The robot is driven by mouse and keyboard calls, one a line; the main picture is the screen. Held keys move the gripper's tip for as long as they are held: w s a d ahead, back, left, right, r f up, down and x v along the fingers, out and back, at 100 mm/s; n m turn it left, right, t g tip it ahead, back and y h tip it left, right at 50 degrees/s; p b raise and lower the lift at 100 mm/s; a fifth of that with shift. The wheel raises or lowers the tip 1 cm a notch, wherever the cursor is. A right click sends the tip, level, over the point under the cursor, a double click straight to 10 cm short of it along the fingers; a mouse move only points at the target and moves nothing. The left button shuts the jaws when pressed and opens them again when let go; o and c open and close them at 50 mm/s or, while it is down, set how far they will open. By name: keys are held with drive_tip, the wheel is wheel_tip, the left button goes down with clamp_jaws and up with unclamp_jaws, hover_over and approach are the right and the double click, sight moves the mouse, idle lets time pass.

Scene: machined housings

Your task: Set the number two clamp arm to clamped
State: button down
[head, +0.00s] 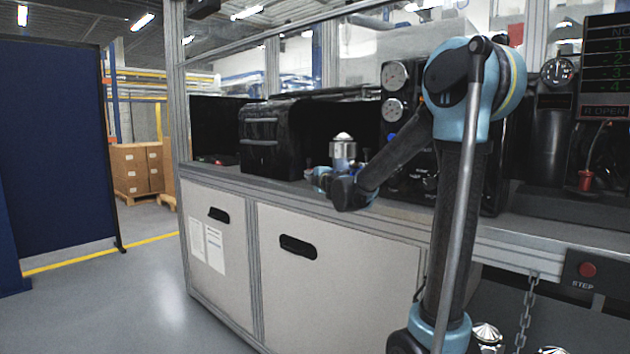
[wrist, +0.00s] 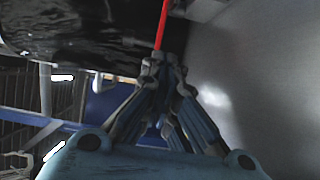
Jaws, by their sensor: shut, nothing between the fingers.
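My gripper (wrist: 163,66) is shut in the wrist view, its fingertips together. A thin red rod (wrist: 162,24) runs up from just beyond the tips. I cannot tell whether the tips touch it or whether it belongs to a clamp arm. A black glossy surface (wrist: 75,30) is to its left. In the head view my arm reaches to the bench, and its fingertips cannot be made out there. No clamp arm marked number two can be identified in either view.
A metal cylinder with a domed top (head: 343,152) stands on the bench behind my wrist. Black housings (head: 275,140) are to its left, and gauges (head: 395,75) behind. A red-handled part (head: 585,180) and a STEP button (head: 587,270) are at right. The floor at left is clear.

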drive_tip(key=shift+x, duration=1.15)
drive_tip(key=shift+w+d, duration=0.3)
drive_tip(key=shift+d, duration=0.25)
drive_tip(key=shift+w+d, duration=0.3)
drive_tip(key=shift+d, duration=0.25)
drive_tip(key=shift+w+d, duration=0.45)
drive_tip(key=shift+d, duration=0.1)
drive_tip(key=shift+w+d, duration=0.15)
drive_tip(key=shift+d, duration=0.2)
drive_tip(key=shift+y, duration=0.3)
